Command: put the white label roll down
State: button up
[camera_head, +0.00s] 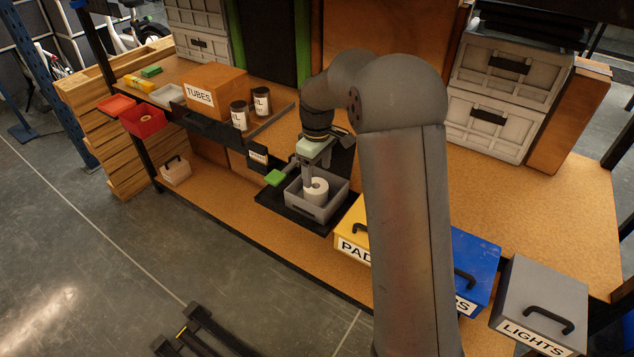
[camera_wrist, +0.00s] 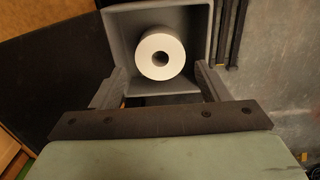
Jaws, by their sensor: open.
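The white label roll (camera_head: 316,191) stands upright inside a grey open bin (camera_head: 333,207), its round top with the dark core hole facing up. My gripper (camera_head: 307,179) points down over the bin. In the wrist view my gripper (camera_wrist: 160,85) has its two fingers spread wide, one on each side, with nothing between them. The roll is apart from both fingers. In the head view my arm hides part of the bench to the right.
The bin stands on a dark tray (camera_head: 266,197) on the lower shelf. A yellow PADS box (camera_head: 352,232), a blue box (camera_head: 474,262) and a grey LIGHTS box (camera_head: 545,292) are to the right. Two dark jars (camera_head: 240,115) stand behind left.

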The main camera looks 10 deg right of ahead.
aim_at(317, 186)
notch_tip(317, 186, up, 5)
jog(key=s+r+m, duration=0.3)
jog(key=s, duration=1)
jog(key=s+f+m, duration=0.2)
jog(key=s, duration=0.8)
jog(key=s+f+m, duration=0.2)
jog(key=s+m, duration=0.1)
jog(key=s, duration=0.7)
jog(key=shift+s+a+m, duration=0.25)
jog(key=shift+s+m, duration=0.05)
